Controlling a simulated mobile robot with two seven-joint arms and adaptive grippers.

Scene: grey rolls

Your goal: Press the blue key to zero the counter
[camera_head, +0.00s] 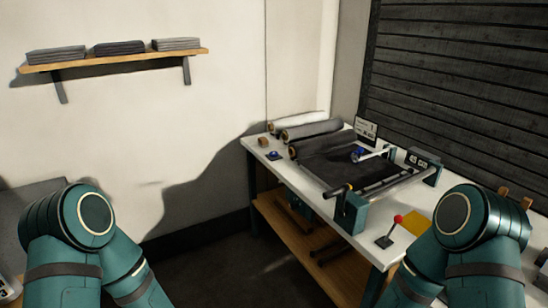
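A small blue key or button (273,155) on a dark base sits near the left edge of the white table. A second blue round part (357,154) is on a white bar above the dark cloth; I cannot tell for sure which blue thing is the key. A dark box with small pale displays (422,160), which looks like the counter, stands at the right of the machine; its digits are too small to read. Only my arm links show at the bottom left and bottom right. Both grippers are outside the picture.
The white table (258,146) holds dark cloth rolls (311,130), a teal-framed winding machine (350,212), a red-knobbed lever (397,219) and a yellow pad (418,222). A wooden lower shelf (290,232) is underneath. A wall shelf (120,59) holds folded cloth. Floor left of the table is clear.

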